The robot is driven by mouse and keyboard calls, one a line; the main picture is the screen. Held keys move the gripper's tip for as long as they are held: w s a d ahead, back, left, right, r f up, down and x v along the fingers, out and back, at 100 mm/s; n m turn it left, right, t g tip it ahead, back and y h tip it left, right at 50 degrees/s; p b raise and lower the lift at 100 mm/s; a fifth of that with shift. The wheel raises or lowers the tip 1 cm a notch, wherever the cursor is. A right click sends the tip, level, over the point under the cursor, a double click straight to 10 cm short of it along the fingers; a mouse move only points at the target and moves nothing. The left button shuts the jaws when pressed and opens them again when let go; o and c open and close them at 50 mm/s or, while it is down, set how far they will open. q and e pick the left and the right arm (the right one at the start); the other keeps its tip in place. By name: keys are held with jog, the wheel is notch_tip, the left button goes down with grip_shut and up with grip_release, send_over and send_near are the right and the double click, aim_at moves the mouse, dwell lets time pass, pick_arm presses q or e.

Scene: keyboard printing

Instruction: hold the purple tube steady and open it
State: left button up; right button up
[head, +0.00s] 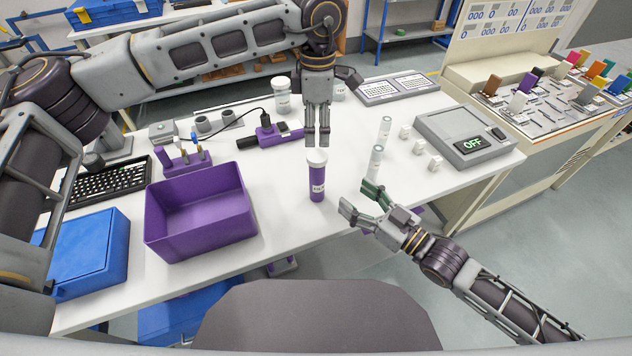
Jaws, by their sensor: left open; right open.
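I cannot tell whether the fingertips touch the cap. My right gripper (356,203) is open and empty, low to the right of the tube, with its fingers turned toward the tube and a gap between them.
A purple bin (203,238) stands left of the tube. White-capped tubes (376,158) and small white blocks (419,147) are to the right, before a grey device reading OFF (464,137). A purple tool (266,133) lies behind. The table (280,225) is clear around the tube.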

aim_at(323, 173)
jog(key=shift+w+a, duration=0.15)
jog(key=shift+w, duration=0.05)
dwell(0.3)
jog(key=shift+x, duration=6.6)
jog(key=shift+c, duration=0.5)
grip_shut()
